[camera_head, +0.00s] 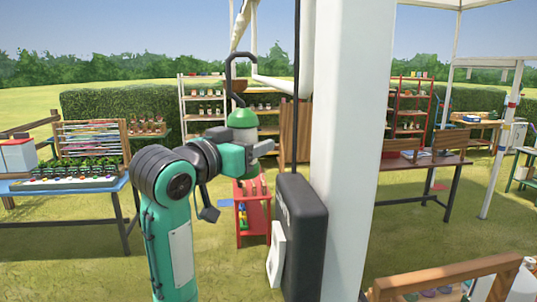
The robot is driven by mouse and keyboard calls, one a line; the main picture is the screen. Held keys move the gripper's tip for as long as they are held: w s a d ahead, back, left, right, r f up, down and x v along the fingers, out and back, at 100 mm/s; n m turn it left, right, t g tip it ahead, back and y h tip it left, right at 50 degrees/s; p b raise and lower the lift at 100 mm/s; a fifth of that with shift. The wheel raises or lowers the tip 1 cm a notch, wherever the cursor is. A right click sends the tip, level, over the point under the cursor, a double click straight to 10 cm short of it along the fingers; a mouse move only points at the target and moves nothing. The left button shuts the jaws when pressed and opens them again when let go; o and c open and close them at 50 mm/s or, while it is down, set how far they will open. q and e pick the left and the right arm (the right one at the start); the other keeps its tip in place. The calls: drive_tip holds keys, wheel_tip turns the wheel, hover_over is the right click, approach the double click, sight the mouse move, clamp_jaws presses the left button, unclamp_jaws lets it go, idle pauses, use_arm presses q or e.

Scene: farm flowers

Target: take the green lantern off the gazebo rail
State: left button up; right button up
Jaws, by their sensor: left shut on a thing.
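The green lantern (243,118) is upright in the middle of the head view, with a green cap, a pale body and a tall dark hook (237,62) above it. My left gripper (262,150) is shut on the lantern's body, and its jaws hide the lower part. A white rail (272,84) of the gazebo runs close to the hook. I cannot tell whether the hook touches the rail or is clear of it. My right gripper is not in view.
A thick white post (352,150) stands just right of the lantern, with a black box (303,240) beside it. A red stand (253,212) is behind my arm. A blue table (62,185) with plants is at left. Open grass lies between.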

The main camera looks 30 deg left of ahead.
use_arm(q)
drive_tip(key=s+a+b, duration=0.1)
drive_tip(key=s+b, duration=0.3)
drive_tip(key=s, duration=0.5)
drive_tip(key=shift+s+a+f, duration=0.15)
drive_tip(key=shift+s, duration=0.15)
